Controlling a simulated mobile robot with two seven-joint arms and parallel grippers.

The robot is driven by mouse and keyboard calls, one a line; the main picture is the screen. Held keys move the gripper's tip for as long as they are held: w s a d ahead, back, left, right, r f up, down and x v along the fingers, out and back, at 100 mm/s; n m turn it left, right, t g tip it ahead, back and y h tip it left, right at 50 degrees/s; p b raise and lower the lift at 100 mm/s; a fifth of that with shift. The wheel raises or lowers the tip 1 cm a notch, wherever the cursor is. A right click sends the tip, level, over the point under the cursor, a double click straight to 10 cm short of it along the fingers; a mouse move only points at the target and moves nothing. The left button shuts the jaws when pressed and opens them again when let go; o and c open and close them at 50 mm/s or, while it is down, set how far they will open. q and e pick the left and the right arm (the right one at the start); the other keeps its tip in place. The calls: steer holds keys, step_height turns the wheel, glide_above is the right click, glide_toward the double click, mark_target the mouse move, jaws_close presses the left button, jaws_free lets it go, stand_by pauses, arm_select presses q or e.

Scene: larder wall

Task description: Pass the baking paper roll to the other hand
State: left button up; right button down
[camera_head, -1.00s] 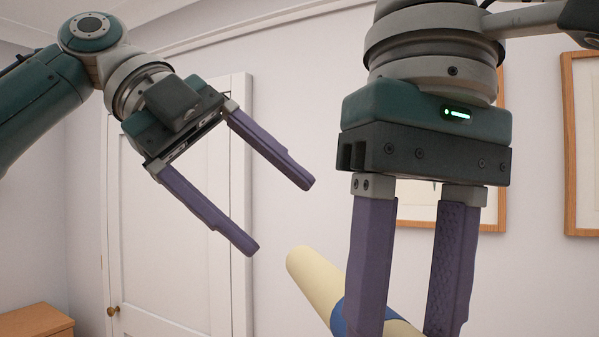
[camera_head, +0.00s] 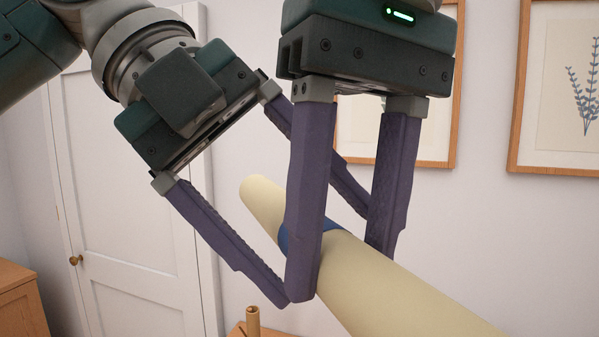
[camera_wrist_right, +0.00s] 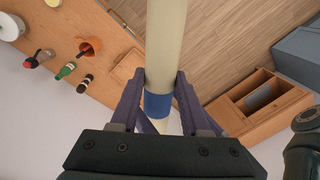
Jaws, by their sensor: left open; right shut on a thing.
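The baking paper roll (camera_head: 400,285) is a long cream cylinder with a blue band (camera_wrist_right: 157,104). It slants from upper left to lower right in the head view. My right gripper (camera_head: 342,275) is shut on it around the blue band. My left gripper (camera_head: 326,258) is open, its fingers on either side of the roll's upper-left part, close to the right fingers. One left finger is partly hidden behind the right gripper and the roll. I cannot tell whether the left fingers touch the roll.
In the right wrist view, a wooden surface (camera_wrist_right: 110,55) holds several bottles and an orange vessel (camera_wrist_right: 90,46). A wooden box (camera_wrist_right: 262,98) lies to the right. In the head view, a white door (camera_head: 120,190), a wooden cabinet (camera_head: 20,300) and framed pictures (camera_head: 560,85) stand behind.

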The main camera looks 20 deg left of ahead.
arm_select(q)
steer(key=shift+d+f, duration=0.2)
steer(key=shift+f, duration=0.05)
steer(key=shift+r, duration=0.1)
jaws_close()
stand_by(0.5)
arm_select(e)
steer(key=shift+c, duration=1.5)
jaws_free()
